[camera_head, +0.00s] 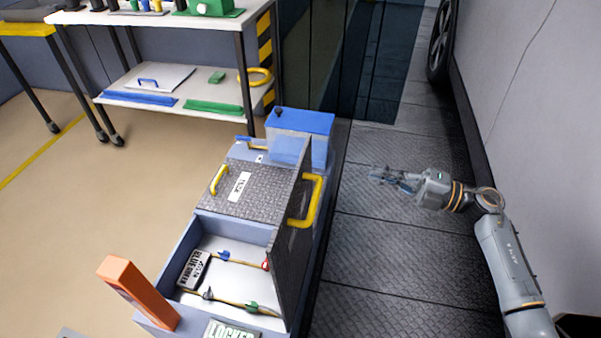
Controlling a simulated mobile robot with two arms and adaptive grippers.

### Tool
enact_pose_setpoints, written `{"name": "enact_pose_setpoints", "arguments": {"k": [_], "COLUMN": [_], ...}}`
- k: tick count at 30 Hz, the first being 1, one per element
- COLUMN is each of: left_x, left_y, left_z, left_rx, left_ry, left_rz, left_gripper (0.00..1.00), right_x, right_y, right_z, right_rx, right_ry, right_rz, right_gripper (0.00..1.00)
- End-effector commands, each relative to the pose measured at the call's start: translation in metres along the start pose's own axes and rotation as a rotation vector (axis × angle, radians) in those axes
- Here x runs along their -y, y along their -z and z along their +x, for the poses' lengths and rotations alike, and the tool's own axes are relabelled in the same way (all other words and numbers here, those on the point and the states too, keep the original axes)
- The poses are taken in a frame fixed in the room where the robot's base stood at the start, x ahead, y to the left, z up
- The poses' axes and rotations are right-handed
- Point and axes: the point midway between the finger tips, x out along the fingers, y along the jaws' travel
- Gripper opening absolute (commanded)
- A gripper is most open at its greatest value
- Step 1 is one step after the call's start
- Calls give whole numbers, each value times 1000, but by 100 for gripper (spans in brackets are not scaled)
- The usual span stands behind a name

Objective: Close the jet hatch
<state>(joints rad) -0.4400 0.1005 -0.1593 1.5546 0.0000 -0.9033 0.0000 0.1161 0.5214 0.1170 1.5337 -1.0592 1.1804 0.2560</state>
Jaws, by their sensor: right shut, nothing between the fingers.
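The jet hatch (297,240) is a dark tread-plate lid with a yellow handle (311,201) on its outer right face. It stands open, about upright, along the right side of a grey-blue box. The compartment (240,245) beside it is uncovered and shows wires with coloured clips and a label plate. My right gripper (376,173) is shut and empty. It is to the right of the hatch, apart from the handle, over the dark floor plates. My left gripper is not in view.
A closed tread-plate lid (247,187) with a yellow handle lies behind the compartment. A blue box (300,123) stands at the back. An orange post (137,290) rises at the front left. A shelf table (180,105) stands farther back. Dark floor (375,255) is clear right of the hatch.

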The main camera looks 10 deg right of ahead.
Motion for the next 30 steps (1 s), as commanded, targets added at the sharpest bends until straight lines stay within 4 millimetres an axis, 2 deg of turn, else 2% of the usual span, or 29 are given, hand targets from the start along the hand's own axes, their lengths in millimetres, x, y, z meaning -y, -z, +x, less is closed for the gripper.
{"name": "enact_pose_setpoints", "arguments": {"k": [3, 8, 11, 24, 30], "left_x": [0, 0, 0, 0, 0], "left_y": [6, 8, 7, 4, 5], "left_z": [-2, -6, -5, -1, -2], "left_rx": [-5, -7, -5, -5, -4], "left_ry": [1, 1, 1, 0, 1], "left_rz": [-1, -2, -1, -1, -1], "left_gripper": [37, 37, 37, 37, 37], "right_x": [-5, -8, -7, 4, 7], "right_y": [15, 21, 22, 31, 32], "right_z": [-2, 5, 19, 108, 130], "right_rx": [-85, -108, -107, -106, -104], "right_ry": [85, 111, 107, 104, 106], "right_rz": [-106, -131, -130, -126, -127], "right_gripper": [0, 0, 0, 0, 0]}}
